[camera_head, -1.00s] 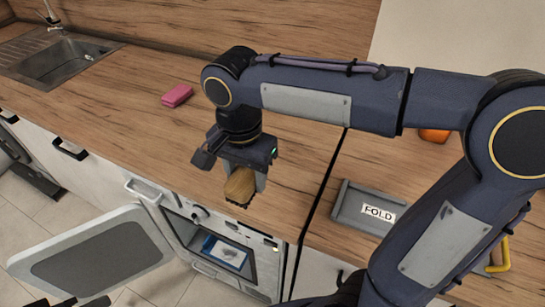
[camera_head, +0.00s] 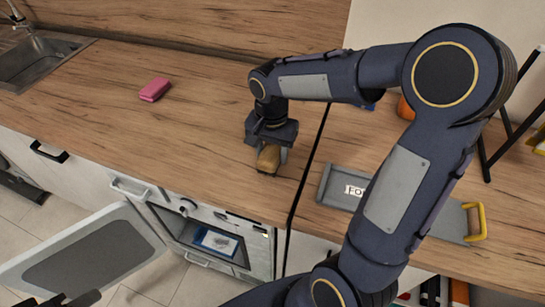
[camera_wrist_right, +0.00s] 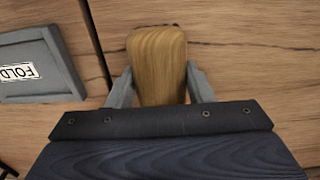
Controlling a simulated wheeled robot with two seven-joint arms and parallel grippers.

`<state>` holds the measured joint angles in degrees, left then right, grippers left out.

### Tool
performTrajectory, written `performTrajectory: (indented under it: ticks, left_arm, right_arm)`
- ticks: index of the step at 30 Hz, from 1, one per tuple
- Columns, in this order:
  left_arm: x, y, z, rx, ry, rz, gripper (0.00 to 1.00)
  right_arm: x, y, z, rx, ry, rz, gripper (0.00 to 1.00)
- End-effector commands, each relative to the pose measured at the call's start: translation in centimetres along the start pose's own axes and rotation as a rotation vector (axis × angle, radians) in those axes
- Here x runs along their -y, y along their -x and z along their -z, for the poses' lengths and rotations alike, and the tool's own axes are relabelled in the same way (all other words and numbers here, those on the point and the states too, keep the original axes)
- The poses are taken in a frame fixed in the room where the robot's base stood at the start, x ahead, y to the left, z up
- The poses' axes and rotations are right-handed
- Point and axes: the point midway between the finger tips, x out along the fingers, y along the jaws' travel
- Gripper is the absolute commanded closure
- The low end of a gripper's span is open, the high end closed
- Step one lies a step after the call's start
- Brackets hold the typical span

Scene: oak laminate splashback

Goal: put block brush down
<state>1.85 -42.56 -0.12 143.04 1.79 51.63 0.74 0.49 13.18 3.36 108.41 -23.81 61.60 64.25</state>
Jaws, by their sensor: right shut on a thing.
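The block brush (camera_head: 268,158) has a rounded wooden body and shows in my right gripper (camera_head: 269,160), over the wooden counter near its front edge. In the right wrist view the brush (camera_wrist_right: 158,65) fills the space between the two grey fingers (camera_wrist_right: 160,85), which are shut on it. Its underside is hidden, so I cannot tell whether it touches the counter. My left gripper is not clearly in view; only a dark part shows at the bottom left of the head view.
A grey tray labelled FOLD (camera_head: 327,183) lies right of the dark counter seam. A pink sponge-like block (camera_head: 155,89) lies to the left, with the sink (camera_head: 35,62) beyond. Below, an appliance door (camera_head: 85,255) hangs open. The counter (camera_head: 190,130) between sponge and brush is clear.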

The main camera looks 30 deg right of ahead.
Motion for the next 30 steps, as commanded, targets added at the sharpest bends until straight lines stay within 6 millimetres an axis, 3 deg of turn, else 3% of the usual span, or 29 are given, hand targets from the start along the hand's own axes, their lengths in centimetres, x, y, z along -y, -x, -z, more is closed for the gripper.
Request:
performTrajectory:
  ticks: [6, 19, 20, 24, 30]
  left_arm:
    - [0.0, 0.0, 0.0, 0.0, 0.0, 0.0, 0.64]
    - [0.2, -0.4, -0.2, 0.0, 0.0, 0.0, 0.64]
    - [0.1, -0.3, -0.1, 0.0, 0.0, 0.0, 0.64]
    - [0.1, -0.2, -0.1, 0.0, 0.0, 0.0, 0.64]
    - [0.1, -0.2, -0.1, 0.0, 0.0, 0.0, 0.64]
  right_arm:
    - [-0.2, -3.1, 0.3, 0.002, -0.001, -0.004, 0.71]
    - [-0.1, -3.9, 0.3, 0.0, -0.001, -0.001, 0.71]
    - [-0.1, -3.7, 0.3, 0.0, -0.002, -0.001, 0.49]
    - [-0.1, -3.6, 0.2, 0.0, -0.001, -0.001, 0.31]
    - [-0.1, -3.6, 0.2, 0.0, -0.001, -0.001, 0.31]
